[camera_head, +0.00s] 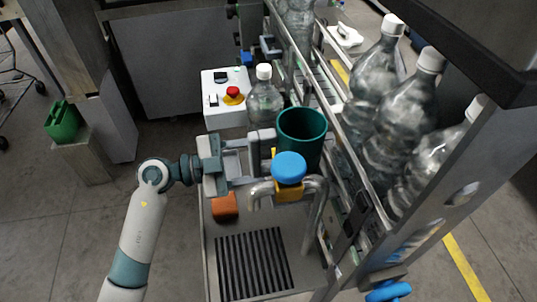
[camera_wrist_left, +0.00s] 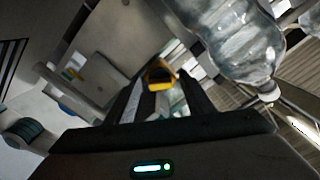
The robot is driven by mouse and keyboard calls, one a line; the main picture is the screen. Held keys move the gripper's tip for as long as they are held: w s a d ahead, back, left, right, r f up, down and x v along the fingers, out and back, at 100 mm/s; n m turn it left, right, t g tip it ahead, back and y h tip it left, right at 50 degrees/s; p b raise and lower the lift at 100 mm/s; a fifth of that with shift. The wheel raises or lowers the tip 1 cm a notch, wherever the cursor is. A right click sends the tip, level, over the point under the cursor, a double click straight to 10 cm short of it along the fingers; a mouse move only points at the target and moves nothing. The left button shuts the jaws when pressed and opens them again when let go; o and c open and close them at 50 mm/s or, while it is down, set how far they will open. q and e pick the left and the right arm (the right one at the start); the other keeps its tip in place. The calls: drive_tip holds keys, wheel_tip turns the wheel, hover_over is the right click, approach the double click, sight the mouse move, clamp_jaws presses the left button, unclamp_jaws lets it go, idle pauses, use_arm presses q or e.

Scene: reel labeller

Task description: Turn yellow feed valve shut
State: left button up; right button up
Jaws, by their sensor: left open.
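A yellow valve part (camera_head: 290,190) shows under a round blue cap (camera_head: 289,167) on the bent grey pipe (camera_head: 316,215). A thin yellow sliver also shows just left of the green cup. My left gripper (camera_head: 268,163) is open, its fingers pointing right toward the pipe and cap. In the left wrist view a yellow piece (camera_wrist_left: 160,76) lies ahead between the two dark fingers (camera_wrist_left: 160,92). I cannot tell whether the fingers touch it. My right gripper is in neither view.
A dark green cup (camera_head: 302,124) stands just behind the cap. A small bottle (camera_head: 264,98) and a white box with a red button (camera_head: 226,100) stand farther back. Large bottles (camera_head: 402,125) line the conveyor at right. An orange block (camera_head: 224,206) lies near a black grate (camera_head: 254,262).

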use_arm(q)
drive_tip(key=shift+c, duration=0.2)
drive_tip(key=c, duration=1)
drive_tip(key=shift+m, duration=0.5)
drive_tip(key=m+b, duration=0.2)
drive_tip(key=m, duration=0.8)
